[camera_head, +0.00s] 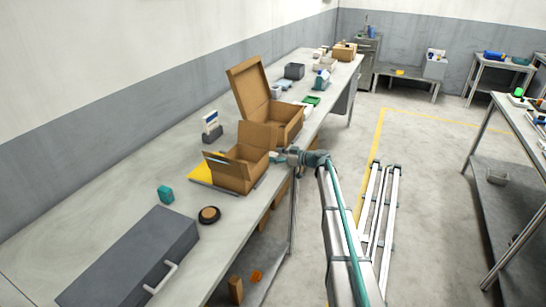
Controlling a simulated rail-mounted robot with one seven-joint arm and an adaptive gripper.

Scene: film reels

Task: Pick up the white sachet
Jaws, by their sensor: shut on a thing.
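My gripper (279,157) is at the right rim of the nearer open cardboard box (232,176), between it and the larger open box behind. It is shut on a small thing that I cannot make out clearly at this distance. I cannot pick out the white sachet with certainty. The inside of the nearer box is mostly hidden by its walls and raised flap.
A larger open cardboard box (284,130) with a raised lid stands behind. The floor at right has free room.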

